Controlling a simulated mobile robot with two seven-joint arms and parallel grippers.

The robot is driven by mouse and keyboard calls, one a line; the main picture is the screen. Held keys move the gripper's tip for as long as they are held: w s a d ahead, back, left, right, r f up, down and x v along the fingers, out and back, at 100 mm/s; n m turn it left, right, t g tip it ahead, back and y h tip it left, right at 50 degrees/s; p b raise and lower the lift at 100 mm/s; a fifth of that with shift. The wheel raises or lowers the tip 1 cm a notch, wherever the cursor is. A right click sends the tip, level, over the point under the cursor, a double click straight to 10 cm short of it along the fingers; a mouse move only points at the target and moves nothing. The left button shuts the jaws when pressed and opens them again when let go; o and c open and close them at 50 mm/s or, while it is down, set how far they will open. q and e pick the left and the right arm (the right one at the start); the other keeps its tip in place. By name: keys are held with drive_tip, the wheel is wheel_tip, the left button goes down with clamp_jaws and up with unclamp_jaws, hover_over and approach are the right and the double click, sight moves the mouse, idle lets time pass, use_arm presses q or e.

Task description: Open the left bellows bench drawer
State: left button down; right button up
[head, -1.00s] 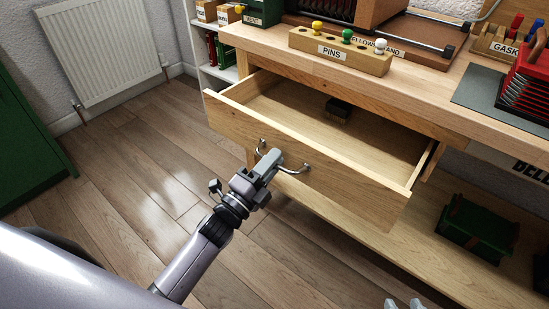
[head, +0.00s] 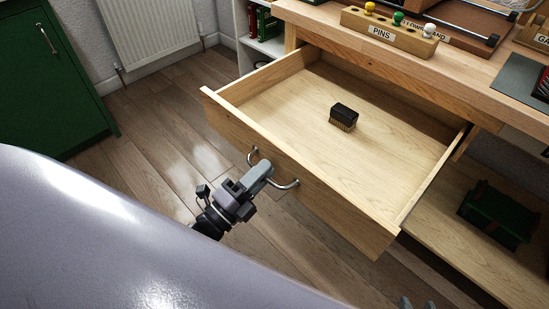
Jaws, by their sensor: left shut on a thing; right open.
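The bench drawer (head: 318,192) is pulled well out from under the wooden bench top, and its inside is in plain view. A small dark brush-like block (head: 344,117) lies on the drawer floor. My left gripper (head: 262,172) is shut on the curved metal drawer handle (head: 284,185) at the drawer's front. My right gripper (head: 416,304) shows only as grey tips at the bottom edge, apart from everything, with its jaws open.
On the bench top (head: 450,66) stands a PINS block (head: 385,34) with coloured pegs. A lower shelf (head: 455,235) holds a green box (head: 498,214). A green cabinet (head: 48,80) and a radiator (head: 150,28) stand at the left. Floor before the drawer is clear.

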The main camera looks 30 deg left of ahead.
use_arm(q)
drive_tip(key=shift+s+a, duration=0.3)
drive_tip(key=shift+s, duration=0.45)
use_arm(e)
drive_tip(key=shift+s+d+f, duration=0.2)
drive_tip(key=shift+s+d, duration=0.05)
drive_tip(key=shift+s, duration=0.05)
use_arm(q)
drive_tip(key=c, duration=1.3)
unclamp_jaws()
use_arm(e)
drive_tip(key=shift+a, duration=0.1)
use_arm(q)
drive_tip(key=v, duration=0.7)
use_arm(e)
drive_tip(key=shift+w+r, duration=0.15)
